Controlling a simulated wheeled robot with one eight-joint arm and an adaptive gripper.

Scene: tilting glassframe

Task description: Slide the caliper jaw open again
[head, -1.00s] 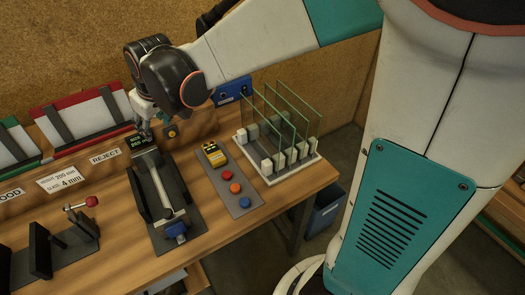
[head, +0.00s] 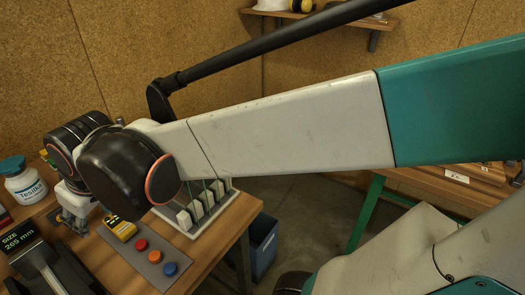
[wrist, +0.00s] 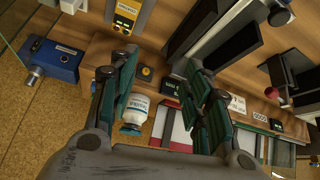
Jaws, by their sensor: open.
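The caliper (head: 58,276), a dark base with a grey rail, lies at the lower left of the head view, cut off by the frame edge. Its green-lettered display (head: 20,240) reads SIZE 265 mm. The display (wrist: 171,89) is also in the wrist view, beside the dark caliper body (wrist: 207,30). My gripper (head: 76,226) is above the table to the right of the display, apart from the caliper. In the wrist view its fingers are spread with nothing between them. I cannot tell how far the caliper jaw is open.
A control plate with red, orange and blue buttons (head: 155,257) and a yellow device (head: 120,228) lies right of the caliper. A glass rack (head: 205,207) stands behind it. A white bottle (head: 24,183) is at the back left. A blue bin (head: 263,243) is beside the table.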

